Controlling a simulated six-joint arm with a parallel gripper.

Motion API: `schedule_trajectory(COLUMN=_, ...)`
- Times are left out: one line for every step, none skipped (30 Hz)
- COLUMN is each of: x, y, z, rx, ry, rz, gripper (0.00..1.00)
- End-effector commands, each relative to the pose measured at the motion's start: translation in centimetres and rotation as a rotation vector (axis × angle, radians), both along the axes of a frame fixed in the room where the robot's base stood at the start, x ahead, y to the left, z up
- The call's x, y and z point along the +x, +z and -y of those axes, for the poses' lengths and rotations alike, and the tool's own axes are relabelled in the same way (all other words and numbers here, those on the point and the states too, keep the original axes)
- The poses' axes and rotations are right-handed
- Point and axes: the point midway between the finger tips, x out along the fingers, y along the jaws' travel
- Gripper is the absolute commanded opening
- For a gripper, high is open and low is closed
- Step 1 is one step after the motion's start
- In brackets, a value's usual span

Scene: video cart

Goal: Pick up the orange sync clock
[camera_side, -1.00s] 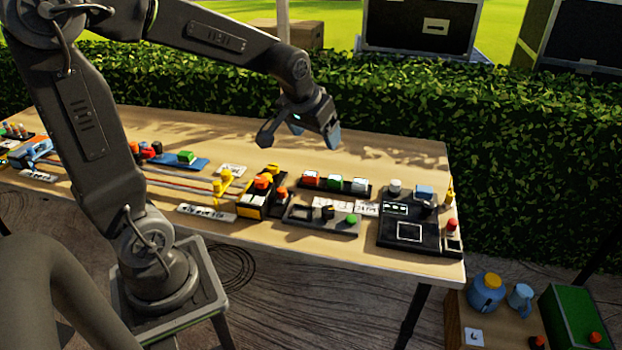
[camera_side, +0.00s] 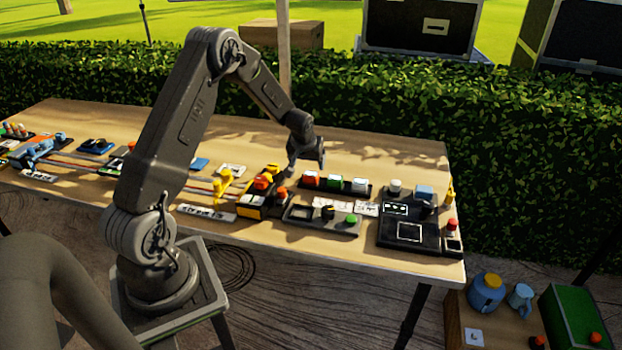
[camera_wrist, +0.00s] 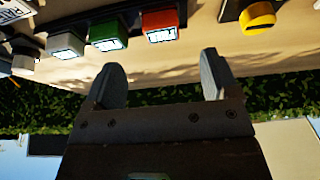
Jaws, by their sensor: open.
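An orange-red block with a pale label face (camera_side: 311,179) stands at the left end of a dark strip, beside a green block (camera_side: 335,182) and a white block (camera_side: 360,185). It looks like the orange sync clock, and also shows at the top of the wrist view (camera_wrist: 160,22). My gripper (camera_side: 305,165) is open and empty, above and close to this block in the side view. In the wrist view the two fingers (camera_wrist: 158,72) are apart, with bare table and hedge between them. The block is outside the fingers, above them in that picture.
A yellow-and-black unit with orange knobs (camera_side: 262,198) stands left of the block. A grey panel with a green button (camera_side: 325,221) lies in front. A dark control panel (camera_side: 409,232) is at the right. Bare wooden table (camera_side: 390,160) lies behind.

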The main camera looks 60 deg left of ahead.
Motion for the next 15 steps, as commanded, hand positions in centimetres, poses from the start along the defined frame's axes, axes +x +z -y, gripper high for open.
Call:
schedule_trajectory(x=0.2, y=-1.0, z=-0.3, rx=-0.001, ry=0.0, rz=-0.003, gripper=0.81)
schedule_trajectory(x=0.3, y=-1.4, z=-0.4, rx=-0.001, ry=-0.001, rz=-0.003, gripper=0.81)
schedule_trajectory(x=0.5, y=-1.8, z=-0.5, rx=0.0, ry=-0.001, rz=-0.002, gripper=0.81)
schedule_trajectory(x=0.6, y=-2.1, z=-0.6, rx=0.0, ry=-0.001, rz=-0.002, gripper=0.81)
schedule_trajectory(x=0.7, y=-2.3, z=-0.7, rx=0.0, ry=-0.001, rz=-0.002, gripper=0.81)
schedule_trajectory(x=0.8, y=-2.5, z=-0.8, rx=0.0, ry=-0.001, rz=0.0, gripper=0.81)
schedule_trajectory(x=0.8, y=-2.7, z=-0.8, rx=0.0, ry=-0.001, rz=0.0, gripper=0.81)
schedule_trajectory(x=0.8, y=-2.8, z=-0.9, rx=0.0, ry=-0.001, rz=0.0, gripper=0.81)
schedule_trajectory(x=0.9, y=-3.0, z=-1.0, rx=0.0, ry=-0.001, rz=0.0, gripper=0.81)
schedule_trajectory(x=1.0, y=-3.1, z=-1.0, rx=0.0, ry=0.0, rz=0.0, gripper=0.81)
schedule_trajectory(x=1.1, y=-3.4, z=-1.2, rx=0.0, ry=0.0, rz=0.0, gripper=0.81)
schedule_trajectory(x=1.3, y=-3.8, z=-1.4, rx=0.0, ry=0.0, rz=-0.001, gripper=0.81)
schedule_trajectory(x=1.5, y=-4.2, z=-1.7, rx=0.0, ry=0.0, rz=-0.001, gripper=0.81)
schedule_trajectory(x=1.7, y=-4.5, z=-1.9, rx=0.0, ry=0.001, rz=-0.001, gripper=0.81)
schedule_trajectory(x=2.0, y=-5.0, z=-2.2, rx=-0.001, ry=0.001, rz=-0.002, gripper=0.81)
